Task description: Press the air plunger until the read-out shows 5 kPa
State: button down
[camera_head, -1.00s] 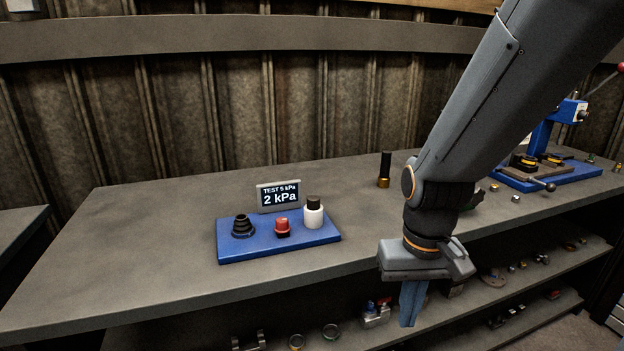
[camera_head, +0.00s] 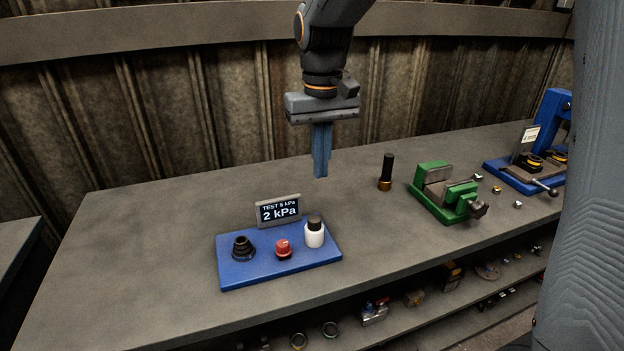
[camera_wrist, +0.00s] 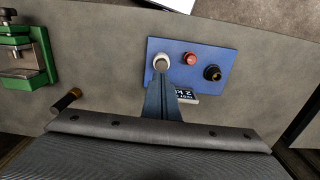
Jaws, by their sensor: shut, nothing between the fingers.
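A blue base plate (camera_head: 272,270) lies on the bench. It carries a white cylinder with a dark cap (camera_head: 314,234) at the right, a red knob (camera_head: 283,249) in the middle and a black ribbed boot (camera_head: 242,248) at the left. I cannot tell for sure which is the air plunger; the white cylinder looks most like it. The read-out (camera_head: 279,210) behind them shows "TEST 5 kPa" and "2 kPa". My gripper (camera_head: 320,176) is shut and empty, pointing down above the plate.
A dark upright cylinder with a brass foot (camera_head: 386,172) stands to the right of the plate. Beyond it are a green vise (camera_head: 437,200) and a blue press (camera_head: 552,125). Bare bench top lies left of the plate. Shelves with small parts run below.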

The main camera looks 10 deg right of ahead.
jog(key=shift+w+a+r, duration=0.5)
jog(key=shift+w+r, duration=0.25)
jog(key=shift+r, duration=0.05)
jog(key=p, duration=0.4)
send_near(315, 219)
notch_tip(315, 219, down, 5)
jog(key=shift+f, duration=0.75)
